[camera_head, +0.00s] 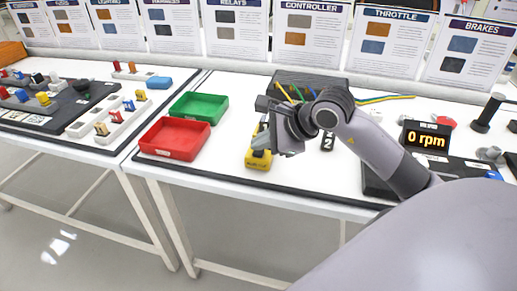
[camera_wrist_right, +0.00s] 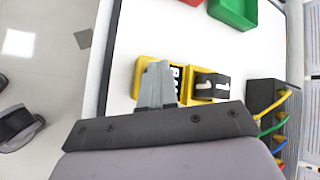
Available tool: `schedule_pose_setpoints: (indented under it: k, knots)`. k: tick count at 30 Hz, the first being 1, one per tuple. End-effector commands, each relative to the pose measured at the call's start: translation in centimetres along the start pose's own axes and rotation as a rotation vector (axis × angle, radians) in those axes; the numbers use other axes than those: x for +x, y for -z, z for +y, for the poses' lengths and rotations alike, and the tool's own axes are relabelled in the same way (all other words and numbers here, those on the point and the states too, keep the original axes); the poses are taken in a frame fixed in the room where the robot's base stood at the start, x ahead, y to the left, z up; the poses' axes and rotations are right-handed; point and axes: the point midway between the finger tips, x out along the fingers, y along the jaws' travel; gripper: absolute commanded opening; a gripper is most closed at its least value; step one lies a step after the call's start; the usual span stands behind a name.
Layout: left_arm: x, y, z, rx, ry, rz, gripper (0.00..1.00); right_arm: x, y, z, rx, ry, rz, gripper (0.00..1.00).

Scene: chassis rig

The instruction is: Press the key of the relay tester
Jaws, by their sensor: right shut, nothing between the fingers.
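A yellow device (camera_head: 258,161), which looks like the relay tester, sits on the white table near its front edge. Its yellow body also shows in the right wrist view (camera_wrist_right: 147,64), with a dark panel with white lettering partly behind my fingers. I cannot make out its key. My right gripper (camera_head: 263,140) is shut and empty, its fingers over the yellow device. In the wrist view the closed fingers (camera_wrist_right: 158,75) cover part of it, and I cannot tell whether they touch it. My left gripper is not in view.
A red tray (camera_head: 175,150) and a green tray (camera_head: 198,106) stand left of the device. A dark box with coloured wires (camera_head: 308,80) lies behind. A "0 rpm" display (camera_head: 427,140) stands at right.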

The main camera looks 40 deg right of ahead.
Motion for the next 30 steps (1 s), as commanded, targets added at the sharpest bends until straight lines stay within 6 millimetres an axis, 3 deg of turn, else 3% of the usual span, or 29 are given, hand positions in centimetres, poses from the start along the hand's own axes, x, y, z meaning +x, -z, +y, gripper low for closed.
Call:
schedule_pose_setpoints:
  k: [30]
  knots:
    - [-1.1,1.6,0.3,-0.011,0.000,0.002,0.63,-2.2,-1.6,-1.6,-0.001,0.000,0.001,0.00]
